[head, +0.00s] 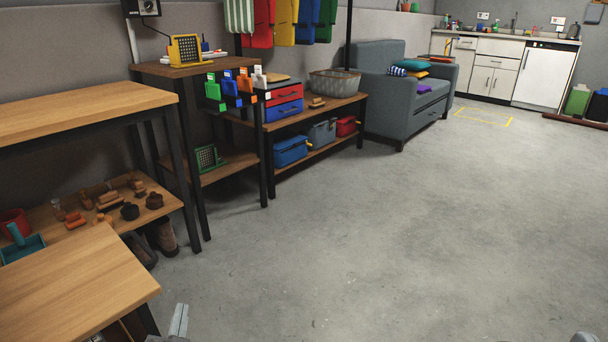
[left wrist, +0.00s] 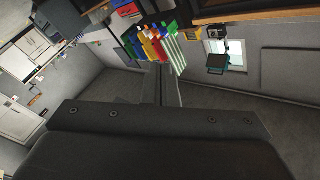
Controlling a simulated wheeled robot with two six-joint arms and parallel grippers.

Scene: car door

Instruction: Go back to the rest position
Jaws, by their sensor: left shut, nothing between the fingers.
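My left gripper (head: 180,320) shows at the bottom edge of the head view, to the right of the near wooden table corner. Its fingers are together with nothing between them, above the grey floor. In the left wrist view its fingers (left wrist: 168,88) stand up from a dark body, and the room behind appears tilted. My right gripper is not clearly in view; only a small grey sliver shows at the bottom right edge of the head view.
A wooden table (head: 75,285) and a higher bench (head: 80,105) stand at left. Behind them are shelves (head: 315,108), a grey armchair (head: 400,90) and a kitchen counter (head: 510,65). The concrete floor (head: 400,230) is clear in the middle and right.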

